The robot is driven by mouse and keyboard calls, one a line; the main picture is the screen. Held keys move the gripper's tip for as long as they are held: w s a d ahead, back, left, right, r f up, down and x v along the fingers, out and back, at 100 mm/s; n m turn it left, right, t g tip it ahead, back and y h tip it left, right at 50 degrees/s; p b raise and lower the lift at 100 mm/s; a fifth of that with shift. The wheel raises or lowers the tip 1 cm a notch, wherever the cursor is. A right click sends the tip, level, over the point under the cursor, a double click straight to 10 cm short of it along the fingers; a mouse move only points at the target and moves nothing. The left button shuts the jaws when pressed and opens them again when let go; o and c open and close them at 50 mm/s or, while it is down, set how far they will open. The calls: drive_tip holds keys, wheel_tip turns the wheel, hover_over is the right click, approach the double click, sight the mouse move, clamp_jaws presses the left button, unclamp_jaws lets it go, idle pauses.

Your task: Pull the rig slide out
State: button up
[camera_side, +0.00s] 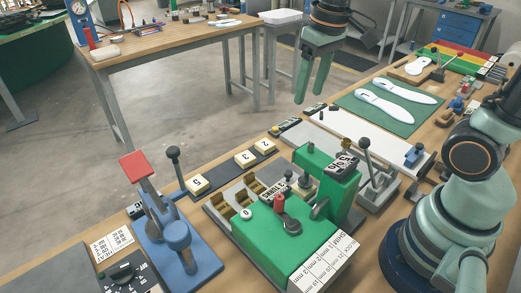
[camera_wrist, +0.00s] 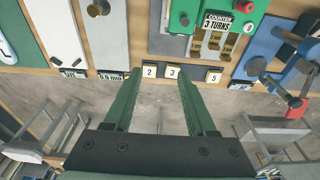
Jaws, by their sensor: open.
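The green rig (camera_side: 270,245) stands at the front of the bench, with a counter label (camera_wrist: 221,20) reading 3 TURNS, a red knob (camera_side: 279,203) and brass pieces in open bays (camera_side: 243,196). No part is clearly marked as the slide, so I cannot tell which it is. A grey lever fixture (camera_side: 378,185) with a black knob stands right of the rig. My gripper (camera_side: 309,97) is open and empty, in the air beyond the bench's far edge. In the wrist view, my gripper (camera_wrist: 158,78) points toward the number tiles, with the rig ahead and to the right.
Number tiles (camera_side: 244,159) sit on a dark strip along the bench edge. A blue press (camera_side: 180,240) with a red-topped lever stands left of the rig. White insoles lie on a green mat (camera_side: 388,110). A white slab (camera_side: 345,133) lies between mat and rig.

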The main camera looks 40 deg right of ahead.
sight(289, 171)
drive_tip(key=w+a+f+g, duration=0.3)
drive_tip(key=w+f+g, duration=0.3)
drive_tip(key=f, duration=0.3)
drive_tip(key=shift+h, duration=0.3)
drive_tip(key=x, duration=0.8)
drive_tip(key=a+x, duration=0.1)
drive_tip(key=x, duration=0.3)
drive_tip(key=shift+c, duration=0.4)
clamp_jaws()
drive_tip(key=shift+d, duration=0.1)
idle(0.4)
